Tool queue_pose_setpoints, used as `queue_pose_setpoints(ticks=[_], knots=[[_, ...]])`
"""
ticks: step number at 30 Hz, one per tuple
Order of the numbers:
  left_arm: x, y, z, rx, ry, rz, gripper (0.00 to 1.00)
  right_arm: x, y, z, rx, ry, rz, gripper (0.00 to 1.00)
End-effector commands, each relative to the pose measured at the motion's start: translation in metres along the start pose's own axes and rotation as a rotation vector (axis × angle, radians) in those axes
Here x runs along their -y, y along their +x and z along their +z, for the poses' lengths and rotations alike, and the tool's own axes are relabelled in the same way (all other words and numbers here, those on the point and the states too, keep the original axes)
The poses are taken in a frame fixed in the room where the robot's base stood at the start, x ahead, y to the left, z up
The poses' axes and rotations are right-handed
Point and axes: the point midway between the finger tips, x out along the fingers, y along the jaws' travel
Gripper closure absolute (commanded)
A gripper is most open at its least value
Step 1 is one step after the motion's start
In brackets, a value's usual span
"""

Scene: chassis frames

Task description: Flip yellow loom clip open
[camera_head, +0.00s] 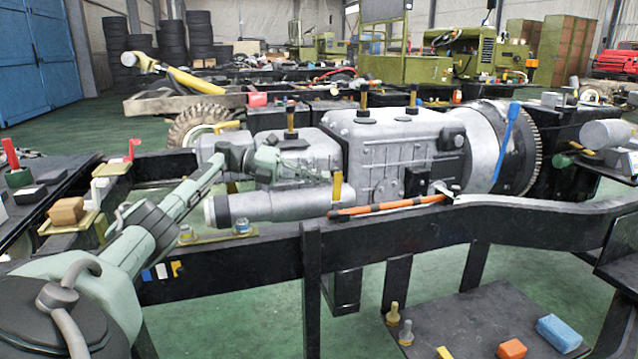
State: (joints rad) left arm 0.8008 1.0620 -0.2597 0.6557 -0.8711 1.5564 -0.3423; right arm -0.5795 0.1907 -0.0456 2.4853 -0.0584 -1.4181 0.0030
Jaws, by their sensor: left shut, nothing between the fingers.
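An orange loom (390,206) with black bands runs along the side of the grey gearbox, just above the black chassis rail. A yellow clip piece (337,188) stands upright at the loom's left end. Its hinge is too small to make out. My left gripper (316,178) reaches in from the left over the gearbox housing. It is shut and empty, with its tips just left of the yellow piece. I cannot tell whether they touch. My right gripper is not in view.
The gearbox (385,150) and the black chassis rail (400,245) fill the middle. A blue-handled tool (509,128) leans by the toothed ring. A bench with loose parts stands at the left. A low black platform (470,320) holds small coloured blocks.

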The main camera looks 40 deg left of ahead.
Motion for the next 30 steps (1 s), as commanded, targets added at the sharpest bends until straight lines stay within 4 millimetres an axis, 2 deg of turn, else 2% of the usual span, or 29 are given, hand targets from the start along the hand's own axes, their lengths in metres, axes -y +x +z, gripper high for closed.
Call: queue_pose_setpoints(ticks=[3, 4, 13, 21, 30], knots=[[-0.004, 0.001, 0.001, 0.002, -0.046, -0.025, 1.00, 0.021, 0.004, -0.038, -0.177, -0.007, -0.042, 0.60], [-0.002, 0.000, 0.002, 0.001, -0.048, -0.025, 1.00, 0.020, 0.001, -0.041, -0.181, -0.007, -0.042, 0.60], [-0.002, -0.007, 0.003, 0.002, -0.044, -0.020, 1.00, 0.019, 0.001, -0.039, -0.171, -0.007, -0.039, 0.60], [-0.002, -0.055, 0.003, 0.006, -0.047, -0.024, 1.00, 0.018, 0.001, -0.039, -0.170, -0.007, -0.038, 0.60], [-0.004, -0.073, 0.003, 0.002, -0.046, -0.023, 1.00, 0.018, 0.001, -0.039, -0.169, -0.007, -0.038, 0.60]])
